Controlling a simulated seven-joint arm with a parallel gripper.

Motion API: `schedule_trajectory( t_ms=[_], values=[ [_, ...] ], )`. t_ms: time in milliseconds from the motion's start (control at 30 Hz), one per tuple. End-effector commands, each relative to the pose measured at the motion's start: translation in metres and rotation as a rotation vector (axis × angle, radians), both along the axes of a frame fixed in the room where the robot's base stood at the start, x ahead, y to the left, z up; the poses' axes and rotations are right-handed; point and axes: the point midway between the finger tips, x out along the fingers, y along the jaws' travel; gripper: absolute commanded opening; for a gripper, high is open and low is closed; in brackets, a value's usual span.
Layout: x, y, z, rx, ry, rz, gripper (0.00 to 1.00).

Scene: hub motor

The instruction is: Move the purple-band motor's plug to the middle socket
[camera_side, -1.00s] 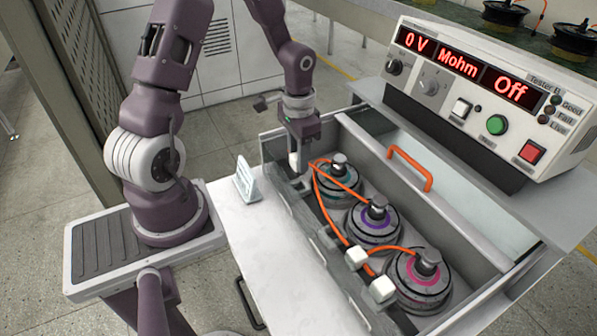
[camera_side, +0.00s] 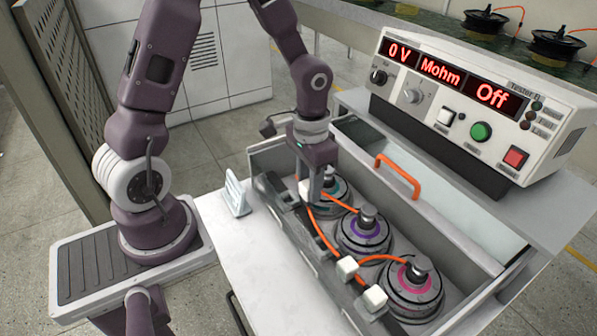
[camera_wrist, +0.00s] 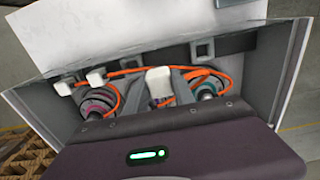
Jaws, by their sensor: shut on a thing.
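My gripper (camera_side: 313,194) is shut on a white plug (camera_wrist: 159,82), held above the tray near the teal-band motor (camera_side: 335,190). An orange cable appears to run from this plug to the purple-band motor (camera_side: 364,236), the middle one of three. Two other white plugs, one (camera_side: 347,266) and another (camera_side: 375,297), sit at the near end of the socket rail (camera_side: 285,207). The wrist view shows two open dark square sockets, one left of the held plug (camera_wrist: 132,56) and one right of it (camera_wrist: 203,50). My gripper hides part of the teal-band motor.
The pink-band motor (camera_side: 413,285) stands nearest the camera. Another orange cable runs along the rail close to the held plug. An orange handle (camera_side: 397,175) rises from the tray's partition. The tester (camera_side: 450,105) stands behind, reading "0 V" and "Off". A small sign (camera_side: 235,193) stands at left.

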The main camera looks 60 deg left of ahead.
Motion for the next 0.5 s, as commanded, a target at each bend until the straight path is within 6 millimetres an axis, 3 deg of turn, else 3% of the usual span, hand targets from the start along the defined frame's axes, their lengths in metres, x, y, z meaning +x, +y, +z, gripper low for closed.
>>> schedule_trajectory(
  t_ms=[400, 500],
  values=[
    [0.0, -0.066, 0.0, 0.0, 0.0, -0.003, 0.0],
    [-0.001, -0.068, -0.011, 0.0, 0.004, 0.001, 0.0]
  ],
)
